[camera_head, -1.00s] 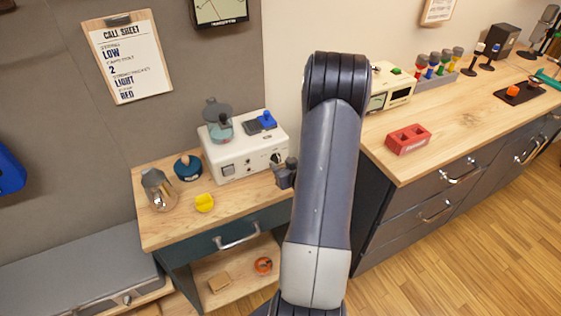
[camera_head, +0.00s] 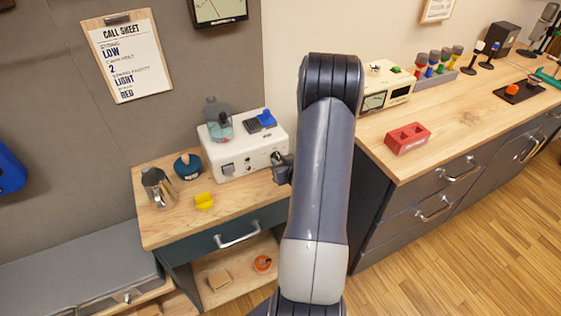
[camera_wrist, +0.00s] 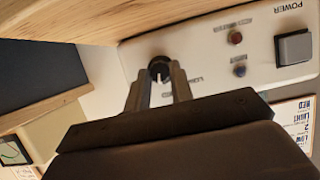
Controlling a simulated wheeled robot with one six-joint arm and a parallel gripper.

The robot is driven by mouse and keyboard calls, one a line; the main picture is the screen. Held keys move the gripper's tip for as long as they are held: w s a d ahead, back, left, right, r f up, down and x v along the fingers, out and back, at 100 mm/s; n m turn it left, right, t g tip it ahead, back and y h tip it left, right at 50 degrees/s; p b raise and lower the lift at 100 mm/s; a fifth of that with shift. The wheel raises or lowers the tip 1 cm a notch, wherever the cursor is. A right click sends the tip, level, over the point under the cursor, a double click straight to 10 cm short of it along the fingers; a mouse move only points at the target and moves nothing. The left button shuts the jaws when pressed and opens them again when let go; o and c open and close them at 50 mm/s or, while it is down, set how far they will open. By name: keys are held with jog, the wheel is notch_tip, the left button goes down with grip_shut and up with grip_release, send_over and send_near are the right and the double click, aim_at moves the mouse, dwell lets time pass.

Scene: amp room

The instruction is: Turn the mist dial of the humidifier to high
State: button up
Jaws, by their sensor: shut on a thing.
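The humidifier (camera_head: 240,160) is a white box on the small wooden-topped bench, with a translucent tank (camera_head: 215,118) on its top left. Its mist dial (camera_wrist: 159,66) is a dark round knob on the white front panel, with small lettering beside it. My gripper (camera_wrist: 162,84) is shut on the mist dial, one finger on each side. In the head view my gripper (camera_head: 280,165) is at the right end of the humidifier's front and covers the dial. The fingers hide part of the knob, and I cannot read its exact setting.
A grey POWER button (camera_wrist: 294,48) and two small lights sit on the same panel. A metal pitcher (camera_head: 157,190), a yellow piece (camera_head: 204,201) and a dark blue round object (camera_head: 187,167) stand left on the bench. A wooden counter (camera_head: 450,115) is at right.

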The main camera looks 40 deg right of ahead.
jog(key=shift+d, duration=0.1)
grip_shut()
jog(key=m+y+p, duration=0.1)
jog(key=m+y, duration=0.1)
jog(key=shift+d+m+t, duration=0.15)
jog(key=shift+m+t, duration=0.25)
jog(key=shift+d+f+m+t+y, duration=0.15)
jog(key=shift+m+t+y, duration=0.35)
jog(key=shift+m+y, duration=0.75)
jog(key=shift+m+h+p, duration=0.25)
jog(key=shift+m+p, duration=0.05)
jog(key=shift+m, duration=0.15)
jog(key=o, duration=0.9)
grip_release()
jog(key=b+v, duration=0.1)
jog(key=v, duration=1)
jog(key=shift+b, duration=0.3)
jog(key=shift+w, duration=0.1)
